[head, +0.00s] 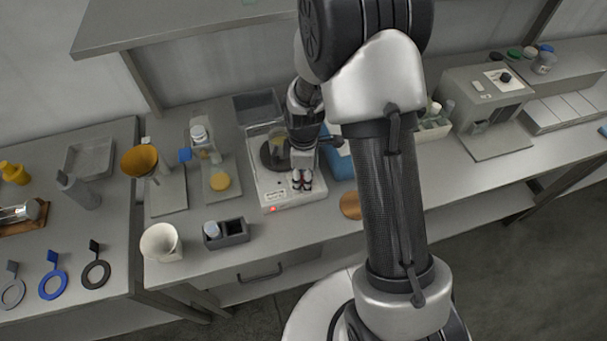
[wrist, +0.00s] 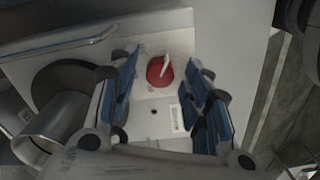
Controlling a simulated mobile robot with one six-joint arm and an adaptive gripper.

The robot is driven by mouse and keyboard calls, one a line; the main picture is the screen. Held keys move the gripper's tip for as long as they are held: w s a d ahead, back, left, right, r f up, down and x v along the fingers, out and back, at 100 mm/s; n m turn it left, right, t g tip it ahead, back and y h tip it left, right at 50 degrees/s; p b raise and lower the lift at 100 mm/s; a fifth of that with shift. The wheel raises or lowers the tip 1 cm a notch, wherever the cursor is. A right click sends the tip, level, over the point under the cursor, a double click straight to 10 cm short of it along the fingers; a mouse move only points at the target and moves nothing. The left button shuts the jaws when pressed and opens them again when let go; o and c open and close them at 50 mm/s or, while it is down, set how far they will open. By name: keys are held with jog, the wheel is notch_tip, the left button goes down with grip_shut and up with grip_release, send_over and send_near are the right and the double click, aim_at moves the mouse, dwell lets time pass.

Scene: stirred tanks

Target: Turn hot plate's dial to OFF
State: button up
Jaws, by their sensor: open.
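The hot plate (head: 275,194) is a white box with a dark round heating disc, near the middle of the bench. A small red light (head: 273,208) shows on its front left. In the wrist view the red dial (wrist: 157,73) with a pale raised pointer sits on the white hot plate top (wrist: 150,115). The pointer slants up and slightly right in that view. My gripper (wrist: 163,66) is open, its blue-padded fingers to either side of the dial with gaps showing. In the head view my gripper (head: 302,181) is over the hot plate's front and hides the dial.
A metallic vessel (wrist: 55,125) stands close to my fingers, by the dark heating disc (wrist: 70,75). A grey caddy (head: 226,236) and a white cup (head: 161,243) stand at the front left. A round brown mat (head: 350,205) lies to the right of the hot plate.

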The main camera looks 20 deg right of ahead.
notch_tip(320, 180, up, 12)
dwell(0.6)
